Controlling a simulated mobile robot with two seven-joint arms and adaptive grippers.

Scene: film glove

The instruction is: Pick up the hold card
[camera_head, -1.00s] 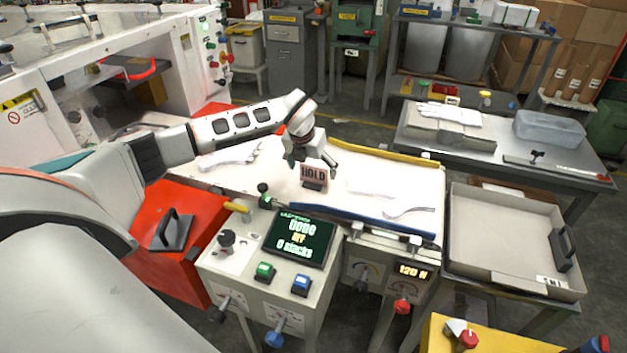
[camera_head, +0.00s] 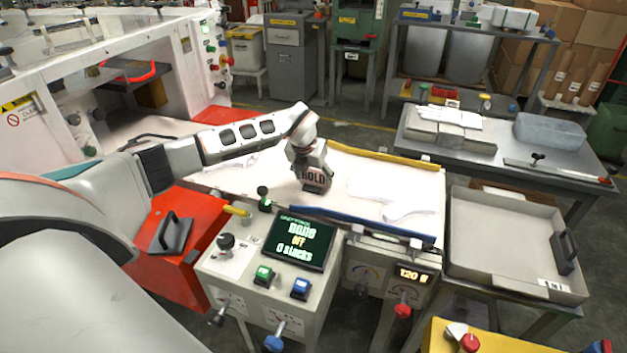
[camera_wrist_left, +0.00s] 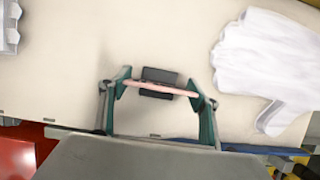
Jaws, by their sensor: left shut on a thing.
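The hold card (camera_head: 313,176) is a small pinkish sign with the word HOLD in a dark base, standing upright on the white conveyor table (camera_head: 338,165). My left gripper (camera_head: 314,184) is down over it, and its fingers are shut on the card's two side edges. In the left wrist view the card (camera_wrist_left: 160,89) shows edge-on as a thin pink strip between the two green fingertips of my left gripper (camera_wrist_left: 161,88), with the dark base (camera_wrist_left: 158,76) under it. The base appears to rest on the table. My right gripper is not in view.
A blue rail (camera_head: 360,222) and a yellow rail (camera_head: 385,155) edge the table. A control panel screen (camera_head: 299,243) stands in front. A grey tray (camera_head: 500,235) is at right.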

